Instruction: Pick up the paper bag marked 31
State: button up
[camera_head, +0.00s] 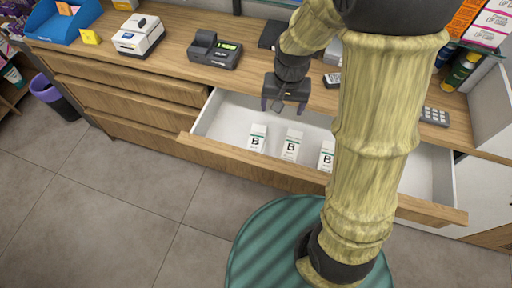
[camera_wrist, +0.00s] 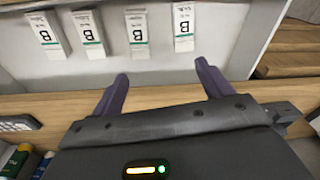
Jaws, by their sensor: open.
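No paper bag marked 31 can be made out in either view. My gripper (camera_head: 283,106) is open and empty, over the back edge of an open white-lined drawer (camera_head: 215,118). In the wrist view its two purple fingers (camera_wrist: 162,72) are spread and point towards the drawer. Several white boxes marked B stand in the drawer: a left one (camera_head: 257,137), a middle one (camera_head: 291,145) and one beside my arm (camera_head: 327,156). The wrist view also shows B boxes (camera_wrist: 137,32), apart from the fingers. My arm hides part of the drawer.
The wooden counter (camera_head: 178,42) carries a white printer (camera_head: 138,36), a black card terminal (camera_head: 215,50), a blue tray (camera_head: 62,22) and a grey keypad (camera_head: 434,116). Product boxes (camera_head: 488,25) stand at the right. A purple bin (camera_head: 50,95) and open tiled floor lie left.

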jog(key=m+g+b, duration=0.1)
jog(key=b, duration=0.2)
send_over(256, 138)
notch_tip(256, 138, down, 7)
jog(key=shift+f+p, duration=0.15)
jog(key=shift+p, duration=0.15)
jog(key=shift+s, duration=0.1)
notch_tip(256, 138, down, 12)
jog(key=shift+f, duration=0.1)
jog(key=shift+f, duration=2.65)
